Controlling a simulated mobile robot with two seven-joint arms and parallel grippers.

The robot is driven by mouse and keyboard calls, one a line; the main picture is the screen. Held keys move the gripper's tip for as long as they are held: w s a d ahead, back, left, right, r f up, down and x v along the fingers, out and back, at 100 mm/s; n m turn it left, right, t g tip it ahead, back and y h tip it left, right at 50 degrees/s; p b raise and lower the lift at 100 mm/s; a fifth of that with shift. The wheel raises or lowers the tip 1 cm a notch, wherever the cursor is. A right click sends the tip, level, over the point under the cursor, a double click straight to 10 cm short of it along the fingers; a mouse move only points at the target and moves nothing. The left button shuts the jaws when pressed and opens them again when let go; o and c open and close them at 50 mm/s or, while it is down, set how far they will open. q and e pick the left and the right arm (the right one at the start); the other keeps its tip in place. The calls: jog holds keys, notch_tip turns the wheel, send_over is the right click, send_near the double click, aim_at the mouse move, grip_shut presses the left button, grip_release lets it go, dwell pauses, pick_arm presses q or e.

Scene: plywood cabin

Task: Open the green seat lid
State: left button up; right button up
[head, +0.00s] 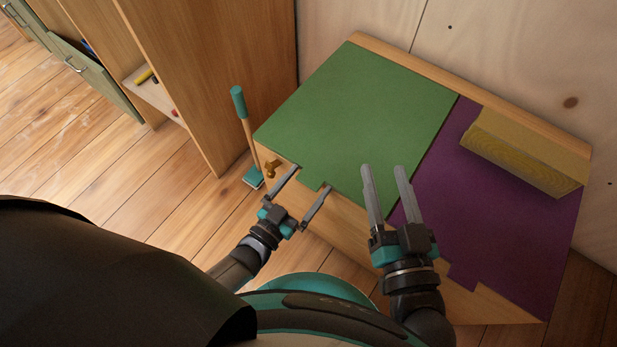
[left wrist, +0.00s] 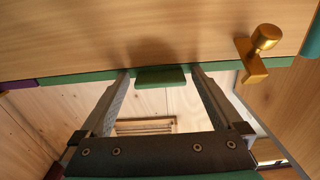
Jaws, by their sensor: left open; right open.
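The green seat lid (head: 350,110) lies flat and shut on the left half of the wooden bench. Its small front tab shows in the left wrist view (left wrist: 161,77). My left gripper (head: 313,178) is open at the lid's front edge, with a finger on either side of the tab in the left wrist view. I cannot tell whether the fingers touch it. My right gripper (head: 384,168) is open and empty, over the lid's front right part in the head view; its height above the lid is unclear.
A purple lid (head: 500,220) beside the green one bears a yellowish wooden block (head: 530,152). A teal-handled tool (head: 244,115) stands left of the bench, near a wooden cabinet (head: 225,80).

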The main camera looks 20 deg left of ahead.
pick_arm(q)
grip_shut()
dwell(0.8)
